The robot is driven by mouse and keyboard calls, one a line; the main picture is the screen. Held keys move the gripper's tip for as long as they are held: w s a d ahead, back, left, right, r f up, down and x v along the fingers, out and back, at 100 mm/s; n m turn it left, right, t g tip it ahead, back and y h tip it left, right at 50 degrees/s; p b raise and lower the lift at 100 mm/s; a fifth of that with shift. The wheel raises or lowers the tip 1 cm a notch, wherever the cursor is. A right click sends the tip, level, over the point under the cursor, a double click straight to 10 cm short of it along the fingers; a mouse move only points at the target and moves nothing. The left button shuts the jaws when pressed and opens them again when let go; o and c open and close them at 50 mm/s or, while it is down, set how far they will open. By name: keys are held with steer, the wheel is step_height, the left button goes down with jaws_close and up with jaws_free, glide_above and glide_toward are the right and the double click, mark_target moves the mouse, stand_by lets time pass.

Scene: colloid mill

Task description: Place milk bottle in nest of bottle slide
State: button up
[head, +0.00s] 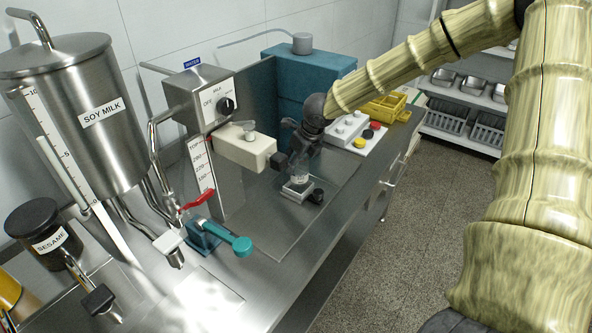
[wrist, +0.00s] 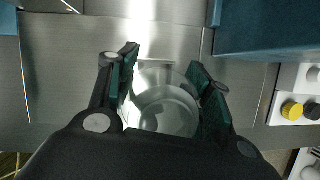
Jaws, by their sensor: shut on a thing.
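My gripper (head: 298,163) points down over the metal counter and is shut on the clear milk bottle (head: 299,181). In the wrist view the bottle (wrist: 160,105) is a round glass shape between the two dark green finger pads. The gripper hides the bottle's upper part in the head view, and the nest is hidden below the bottle in the wrist view.
A cream block with a lever (head: 243,150) stands close to the left of my gripper. A teal cabinet (head: 300,75) is behind it. A button box (head: 357,131) and a yellow tray (head: 388,106) are to the right.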

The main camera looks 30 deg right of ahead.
mark_target(296, 170)
steer(key=shift+s+f, duration=0.25)
steer(key=shift+f, duration=0.15)
steer(key=shift+w+f, duration=0.15)
steer(key=shift+f, duration=0.6)
steer(key=shift+w+f, duration=0.1)
steer(key=shift+f, duration=0.65)
steer(key=shift+r, duration=0.1)
steer(key=shift+s, duration=0.1)
steer(key=shift+a, duration=0.1)
steer(key=o, duration=0.8)
steer(key=shift+o, duration=0.2)
